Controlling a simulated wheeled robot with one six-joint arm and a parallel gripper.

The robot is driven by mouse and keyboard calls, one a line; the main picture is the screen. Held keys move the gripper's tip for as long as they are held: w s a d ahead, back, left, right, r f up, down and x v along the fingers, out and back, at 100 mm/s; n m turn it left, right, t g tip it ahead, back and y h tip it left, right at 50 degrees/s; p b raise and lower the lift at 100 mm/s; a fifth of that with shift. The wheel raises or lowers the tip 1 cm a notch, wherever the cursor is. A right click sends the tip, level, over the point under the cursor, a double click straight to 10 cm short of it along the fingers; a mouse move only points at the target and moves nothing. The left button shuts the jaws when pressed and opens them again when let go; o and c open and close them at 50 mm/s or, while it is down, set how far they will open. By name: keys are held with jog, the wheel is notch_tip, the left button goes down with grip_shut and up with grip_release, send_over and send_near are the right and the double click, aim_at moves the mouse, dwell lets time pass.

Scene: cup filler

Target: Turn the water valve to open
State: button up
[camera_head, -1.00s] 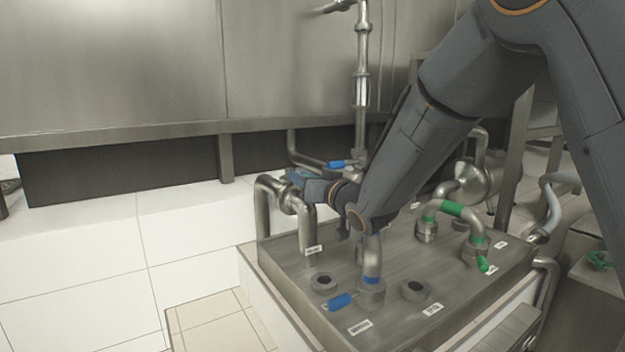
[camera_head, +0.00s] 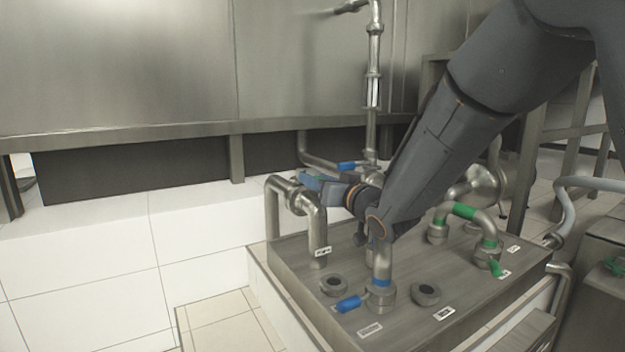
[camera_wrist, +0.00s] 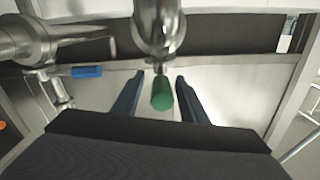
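In the wrist view, a green valve handle (camera_wrist: 162,93) hangs below a round steel pipe fitting (camera_wrist: 159,25). It lies between the two blue fingers of my gripper (camera_wrist: 160,90). The fingers are apart, with a narrow gap visible on each side of the handle. In the head view, my gripper (camera_head: 322,184) is at the upper part of a bent steel pipe (camera_head: 272,215) on the left of the steel platform. The green handle there is hidden by the gripper. Which valve is the water valve cannot be read from the labels.
A blue handle (camera_head: 348,304) sits at the platform's (camera_head: 400,332) front, and another blue handle (camera_head: 347,166) behind my gripper. A green-banded pipe (camera_head: 464,211) stands at right. In the wrist view, a blue handle (camera_wrist: 87,72) lies left of the fingers. White tiled floor is clear at left.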

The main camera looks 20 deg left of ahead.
jog(key=v, duration=0.5)
jog(key=shift+s+d, duration=0.15)
jog(key=shift+s, duration=0.05)
jog(key=shift+r, duration=0.1)
dwell(1.2)
